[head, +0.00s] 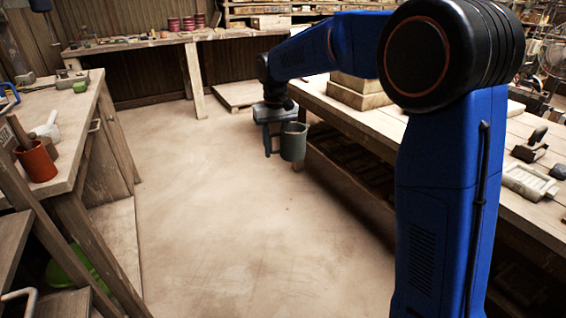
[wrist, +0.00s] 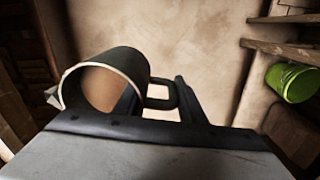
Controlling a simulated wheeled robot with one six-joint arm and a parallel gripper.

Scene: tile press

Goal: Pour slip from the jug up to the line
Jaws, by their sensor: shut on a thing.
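A dark grey-green jug (head: 293,143) hangs upright, or nearly so, from my gripper (head: 270,138) in the head view. It is over the open floor, just left of the right-hand bench. In the wrist view my gripper (wrist: 160,94) is shut on the handle of the jug (wrist: 130,62). The jug's pale rim faces the camera, and smooth brown slip shows inside. I cannot make out a fill line or a vessel marked with one in either view.
The right bench (head: 527,225) carries stacked blocks (head: 358,92) and small tools, partly hidden by my arm. The left bench (head: 75,172) holds a red-brown pot (head: 37,163). A green bucket (wrist: 292,83) is at the right in the wrist view. The floor between the benches is clear.

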